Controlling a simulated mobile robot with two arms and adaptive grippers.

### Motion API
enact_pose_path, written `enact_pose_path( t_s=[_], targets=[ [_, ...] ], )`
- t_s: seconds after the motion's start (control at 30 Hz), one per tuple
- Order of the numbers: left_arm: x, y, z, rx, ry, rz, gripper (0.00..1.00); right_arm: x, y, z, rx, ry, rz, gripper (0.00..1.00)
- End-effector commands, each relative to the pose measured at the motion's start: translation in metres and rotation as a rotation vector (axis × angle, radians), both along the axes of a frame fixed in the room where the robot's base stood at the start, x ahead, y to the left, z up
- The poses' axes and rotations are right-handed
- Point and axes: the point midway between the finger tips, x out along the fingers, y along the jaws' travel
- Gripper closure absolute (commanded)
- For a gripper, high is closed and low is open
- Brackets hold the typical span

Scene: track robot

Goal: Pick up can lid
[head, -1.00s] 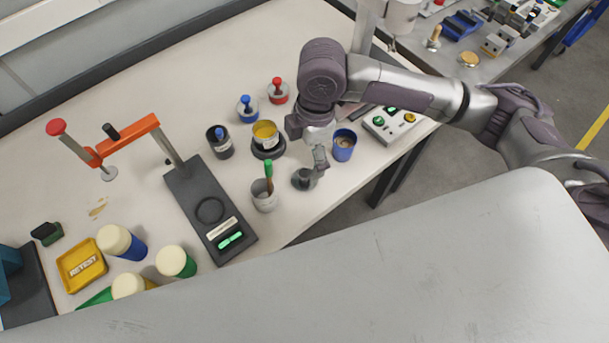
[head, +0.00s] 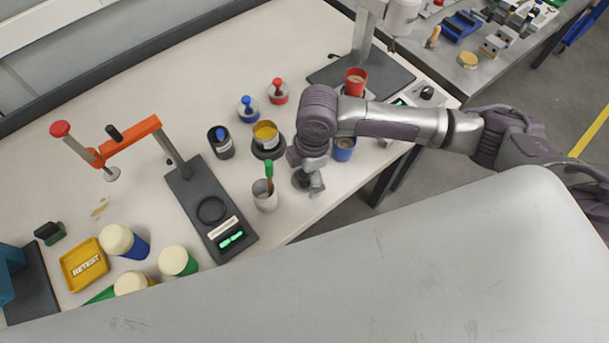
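A grey can lid (head: 299,181) with a dark knob lies near the front edge of the table. My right gripper (head: 313,183) is down over it and hides most of it. I cannot tell whether the fingers are open or shut around the knob. A can lid with a blue knob (head: 247,108) and a can lid with a red knob (head: 278,92) lie farther back, clear of the gripper. An open yellow can (head: 265,134) stands on a dark round base. My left gripper is not in view.
A grey cup with a green-handled brush (head: 265,195) stands close left of the gripper. A blue cup (head: 344,147) is close to its right. A dark can (head: 220,142), a black press base (head: 211,210) and a red cup (head: 355,82) stand around. The back left table is clear.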

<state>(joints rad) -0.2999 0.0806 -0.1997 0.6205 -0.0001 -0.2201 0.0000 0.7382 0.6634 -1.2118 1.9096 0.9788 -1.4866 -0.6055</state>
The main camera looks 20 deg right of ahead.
Motion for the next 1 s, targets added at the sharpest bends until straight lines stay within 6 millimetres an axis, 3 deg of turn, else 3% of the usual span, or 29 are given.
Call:
enact_pose_path(
  t_s=[0.03, 0.3, 0.63, 0.73, 0.8, 1.0],
  targets=[
    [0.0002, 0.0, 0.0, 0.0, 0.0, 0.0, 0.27, 0.0001, 0.0002, 0.0003, 0.0, 0.0, 0.0, 0.23],
    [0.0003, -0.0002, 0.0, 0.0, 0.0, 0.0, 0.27, 0.0002, 0.0003, 0.0005, 0.001, 0.0, 0.0, 0.67],
    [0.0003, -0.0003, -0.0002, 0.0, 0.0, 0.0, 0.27, -0.0002, 0.0001, -0.0003, 0.0, 0.001, -0.001, 0.7],
    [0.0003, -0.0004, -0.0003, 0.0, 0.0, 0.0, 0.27, -0.0002, 0.0, -0.0008, 0.0, 0.001, -0.001, 0.85],
    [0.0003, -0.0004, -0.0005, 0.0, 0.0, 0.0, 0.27, -0.0003, -0.0003, -0.0008, -0.001, 0.002, -0.002, 1.0],
    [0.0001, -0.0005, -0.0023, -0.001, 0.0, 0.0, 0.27, -0.0002, -0.0004, 0.0086, -0.001, 0.003, -0.002, 1.0]
  ],
)
